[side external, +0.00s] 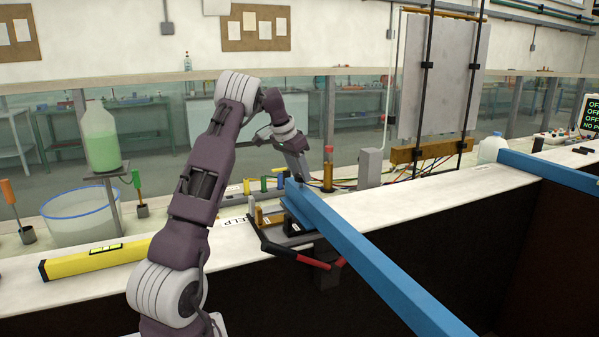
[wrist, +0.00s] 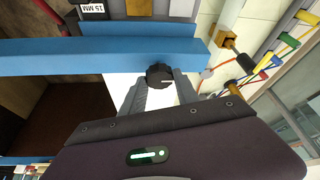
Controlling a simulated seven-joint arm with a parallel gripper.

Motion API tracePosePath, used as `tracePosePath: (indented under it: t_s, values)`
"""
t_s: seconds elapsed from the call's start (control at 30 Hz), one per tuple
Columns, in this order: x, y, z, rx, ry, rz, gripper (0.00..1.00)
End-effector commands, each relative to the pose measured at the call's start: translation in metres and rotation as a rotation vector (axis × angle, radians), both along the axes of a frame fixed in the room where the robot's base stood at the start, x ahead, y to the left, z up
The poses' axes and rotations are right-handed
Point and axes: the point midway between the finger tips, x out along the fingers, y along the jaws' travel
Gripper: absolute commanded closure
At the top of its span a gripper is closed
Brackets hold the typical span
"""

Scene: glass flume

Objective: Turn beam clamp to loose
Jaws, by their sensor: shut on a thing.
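A blue beam (side external: 375,258) runs from the bench edge toward the lower right in the side external view. It also crosses the upper part of the wrist view (wrist: 60,57). A dark ribbed knob (wrist: 159,75), which looks like the beam clamp's knob, sits at the beam's edge. My gripper (wrist: 161,86) is shut on this knob, with a grey finger on each side. In the side external view my gripper (side external: 301,179) points down at the beam's near-bench end, and the beam hides the knob. I cannot read the knob's setting.
A yellow level (side external: 95,258) lies on the bench at left, near a clear tub (side external: 80,217) and a green-filled bottle (side external: 101,138). Red-and-black handles (side external: 318,263) stick out below the beam. Coloured cables (wrist: 285,55) and a red-topped post (side external: 328,168) stand close by.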

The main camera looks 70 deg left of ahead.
Motion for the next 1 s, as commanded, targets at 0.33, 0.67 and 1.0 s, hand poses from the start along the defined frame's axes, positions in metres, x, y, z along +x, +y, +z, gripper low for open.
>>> tracePosePath:
  t_s: [0.33,0.67,1.0]
  values:
    - [0.000,0.000,0.000,-0.001,-0.001,0.000,0.41]
    - [-0.016,-0.004,0.042,0.004,-0.004,0.000,0.41]
    - [-0.026,-0.008,0.066,-0.001,0.000,0.001,0.41]
